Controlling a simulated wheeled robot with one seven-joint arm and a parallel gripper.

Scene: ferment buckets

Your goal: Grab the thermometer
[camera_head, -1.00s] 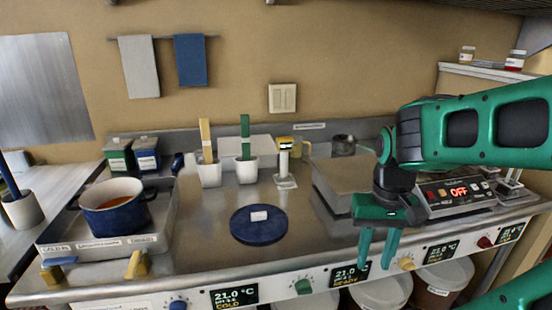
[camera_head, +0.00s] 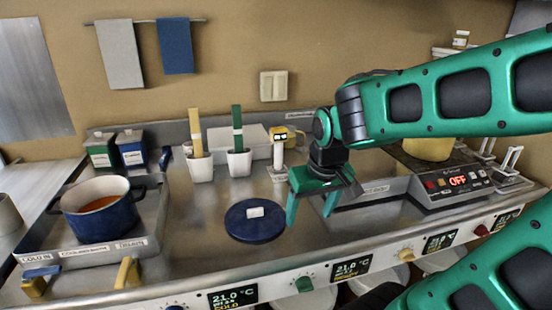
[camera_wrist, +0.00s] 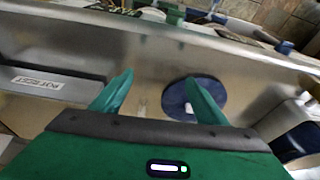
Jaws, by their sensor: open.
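What appears to be the thermometer (camera_head: 280,136) has a yellow head with a small dark display. It stands upright in a pale stand (camera_head: 278,172) at the back of the steel counter, right of the white cups. My gripper (camera_head: 309,217) is open and empty, its fingers pointing down. It is in front of and to the right of the stand, just right of the round dark blue mat. In the wrist view, my open fingers (camera_wrist: 159,80) show over the counter and partly overlap the mat. I cannot make out the thermometer in that view.
The blue mat (camera_head: 255,222) lies on the counter with a small white label. A blue pot (camera_head: 98,210) sits on a plate at left. White cups (camera_head: 239,163) with upright strips stand behind. At right are a yellow pot (camera_head: 430,149) and a panel reading OFF (camera_head: 458,181).

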